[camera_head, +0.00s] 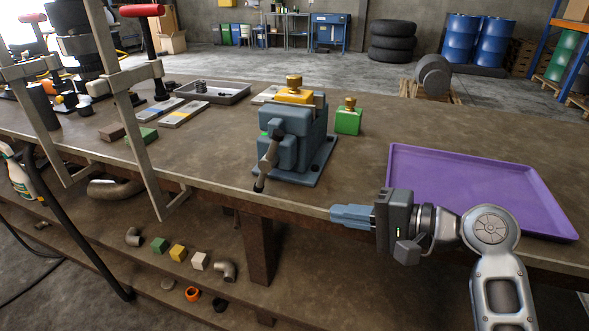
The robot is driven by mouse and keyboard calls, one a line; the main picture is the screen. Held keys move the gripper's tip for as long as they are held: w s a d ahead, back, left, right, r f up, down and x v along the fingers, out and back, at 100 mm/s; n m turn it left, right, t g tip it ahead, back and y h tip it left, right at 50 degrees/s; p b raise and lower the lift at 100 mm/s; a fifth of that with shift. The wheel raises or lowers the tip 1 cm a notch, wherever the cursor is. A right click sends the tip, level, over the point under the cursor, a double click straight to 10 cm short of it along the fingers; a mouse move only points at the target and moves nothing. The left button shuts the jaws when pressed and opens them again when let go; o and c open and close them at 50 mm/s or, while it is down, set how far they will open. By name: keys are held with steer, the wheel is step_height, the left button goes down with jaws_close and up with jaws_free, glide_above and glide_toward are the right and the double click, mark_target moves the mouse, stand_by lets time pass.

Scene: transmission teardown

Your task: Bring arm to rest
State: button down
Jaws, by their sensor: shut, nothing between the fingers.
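My gripper (338,215) is at the end of my arm at the right of the view, pointing left over the bench's front edge. Its fingers are shut with nothing seen between them. It sits in front of the left edge of the purple tray (470,165) and to the right of a blue-grey vise-like fixture (290,150). The fixture holds a yellow part with a brass knob (294,82) on top. My forearm covers part of the tray's front edge. The tray looks empty where it shows.
A green block with a brass knob (348,120) stands right of the fixture. Clamps (135,125) hang over the bench edge at left. A grey tray (213,92) lies behind. A lower shelf (150,275) holds pipe elbows and small blocks. Free bench lies between fixture and purple tray.

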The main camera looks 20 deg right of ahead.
steer(key=s+f+t+h, duration=0.2)
steer(key=s+f+h, duration=0.7)
steer(key=s+f, duration=0.8)
steer(key=s+r+n+t+h, duration=0.1)
steer(key=s+r+n, duration=0.4)
steer(key=s, duration=0.5)
steer(key=s+d+r+n+t, duration=0.1)
steer(key=s+r+n, duration=0.4)
steer(key=s, duration=0.6)
step_height(320, 180, up, 3)
steer(key=shift+d+f+h, duration=0.15)
steer(key=shift+h, duration=0.25)
steer(key=shift+s, duration=0.1)
